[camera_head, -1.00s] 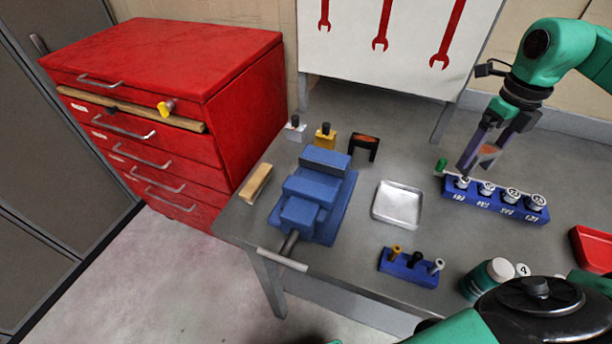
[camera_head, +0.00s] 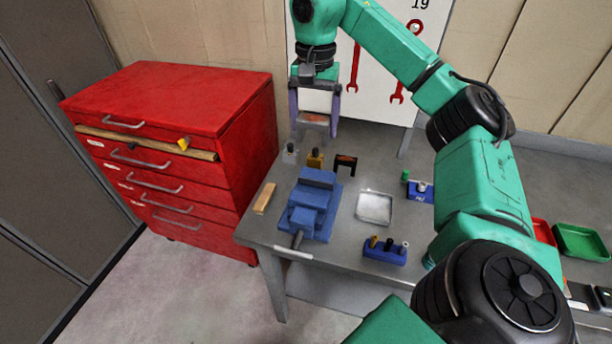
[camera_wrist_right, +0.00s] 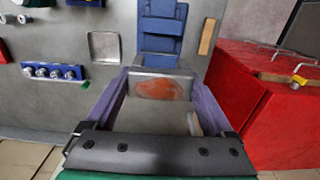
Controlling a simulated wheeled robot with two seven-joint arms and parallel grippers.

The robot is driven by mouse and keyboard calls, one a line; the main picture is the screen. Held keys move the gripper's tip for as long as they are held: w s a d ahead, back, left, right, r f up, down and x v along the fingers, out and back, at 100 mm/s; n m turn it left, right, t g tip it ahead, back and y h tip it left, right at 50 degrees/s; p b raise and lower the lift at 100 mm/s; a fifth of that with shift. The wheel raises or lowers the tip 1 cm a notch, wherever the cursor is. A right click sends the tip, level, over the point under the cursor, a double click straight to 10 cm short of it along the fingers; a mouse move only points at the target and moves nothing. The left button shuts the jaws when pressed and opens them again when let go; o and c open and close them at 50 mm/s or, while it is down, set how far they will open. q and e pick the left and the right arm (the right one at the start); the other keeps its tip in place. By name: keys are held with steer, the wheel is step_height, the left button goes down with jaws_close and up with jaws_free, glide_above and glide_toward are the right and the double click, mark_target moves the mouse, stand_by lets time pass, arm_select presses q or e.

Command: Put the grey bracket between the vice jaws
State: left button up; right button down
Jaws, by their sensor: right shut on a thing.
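My right gripper (camera_head: 315,128) is shut on the grey bracket (camera_head: 313,118), which has an orange-red patch on its face. It holds the bracket in the air beyond the back of the blue vice (camera_head: 312,205), clear of it. In the right wrist view the bracket (camera_wrist_right: 160,88) spans the two purple fingers, with the vice (camera_wrist_right: 160,27) ahead of it. The vice stands on the grey bench near its left end. The gap between its jaws is hard to make out. My left gripper is not in view.
Small grey (camera_head: 290,155), yellow (camera_head: 315,160) and black (camera_head: 345,164) pieces stand behind the vice. A wooden block (camera_head: 265,198) lies left of it, a metal tray (camera_head: 375,208) right. A red cabinet (camera_head: 255,140) stands left of the bench (camera_head: 345,235).

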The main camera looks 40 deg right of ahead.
steer(key=b, duration=0.6)
glide_above(314, 182)
steer(key=s+a, duration=0.2)
step_height(314, 182, down, 11)
step_height(314, 182, down, 7)
steer(key=shift+w+d+f+p, duration=0.1)
steer(key=shift+p, duration=0.6)
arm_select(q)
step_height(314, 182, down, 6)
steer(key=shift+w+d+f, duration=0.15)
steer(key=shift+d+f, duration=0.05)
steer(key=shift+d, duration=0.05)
arm_select(e)
steer(key=shift+w, duration=0.1)
steer(key=shift+f, duration=0.1)
jaws_free()
arm_select(q)
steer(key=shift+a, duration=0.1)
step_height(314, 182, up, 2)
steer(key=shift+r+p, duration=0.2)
steer(key=shift+p, duration=0.95)
arm_select(e)
step_height(314, 182, up, 12)
